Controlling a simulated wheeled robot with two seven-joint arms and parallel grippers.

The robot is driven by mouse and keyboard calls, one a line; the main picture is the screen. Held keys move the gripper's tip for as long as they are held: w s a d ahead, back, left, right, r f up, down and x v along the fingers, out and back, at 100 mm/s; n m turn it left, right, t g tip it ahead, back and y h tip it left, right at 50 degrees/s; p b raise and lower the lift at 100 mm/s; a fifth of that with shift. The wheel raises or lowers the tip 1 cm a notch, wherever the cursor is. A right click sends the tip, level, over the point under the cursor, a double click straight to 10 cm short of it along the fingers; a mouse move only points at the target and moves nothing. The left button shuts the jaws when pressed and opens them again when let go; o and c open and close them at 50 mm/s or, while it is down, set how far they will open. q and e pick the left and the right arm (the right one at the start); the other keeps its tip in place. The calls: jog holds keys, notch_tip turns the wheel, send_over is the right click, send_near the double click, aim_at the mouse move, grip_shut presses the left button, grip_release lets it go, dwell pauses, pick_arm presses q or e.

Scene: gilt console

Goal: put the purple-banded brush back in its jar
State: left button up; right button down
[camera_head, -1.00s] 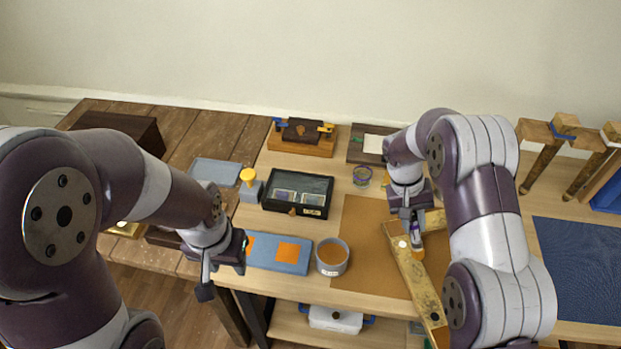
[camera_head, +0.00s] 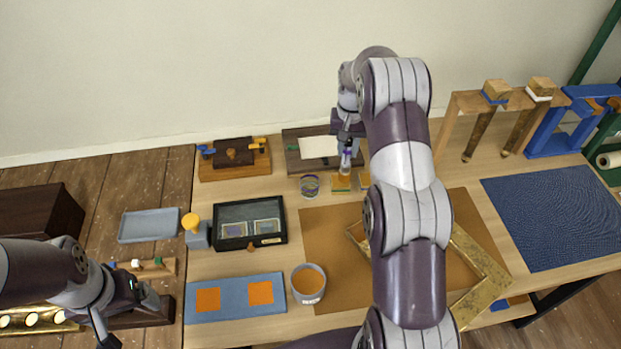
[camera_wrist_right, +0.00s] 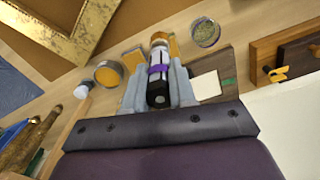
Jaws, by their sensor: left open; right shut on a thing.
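The purple-banded brush (camera_head: 346,161) is held upright by my right gripper (camera_head: 348,146), above the back of the table. In the right wrist view the brush (camera_wrist_right: 158,66) shows its purple band between the two fingers, and the gripper (camera_wrist_right: 158,90) is shut on it. A round glass jar (camera_head: 310,186) with a purple band stands just left of the brush, apart from it. The jar also shows in the right wrist view (camera_wrist_right: 205,32). My left gripper (camera_head: 124,312) is open and empty at the lower left, far from the jar.
A dark board with white paper (camera_head: 318,147) lies behind. A black case (camera_head: 250,224), an orange-filled tub (camera_head: 308,284) and a gilt frame (camera_head: 485,265) on a brown mat (camera_head: 325,225) are nearby.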

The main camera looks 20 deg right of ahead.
jog(key=w+a+f+p, duration=0.2)
jog(key=w+a+f, duration=0.5)
jog(key=f, duration=0.3)
jog(key=shift+a, duration=0.2)
jog(key=c, duration=0.9)
grip_release()
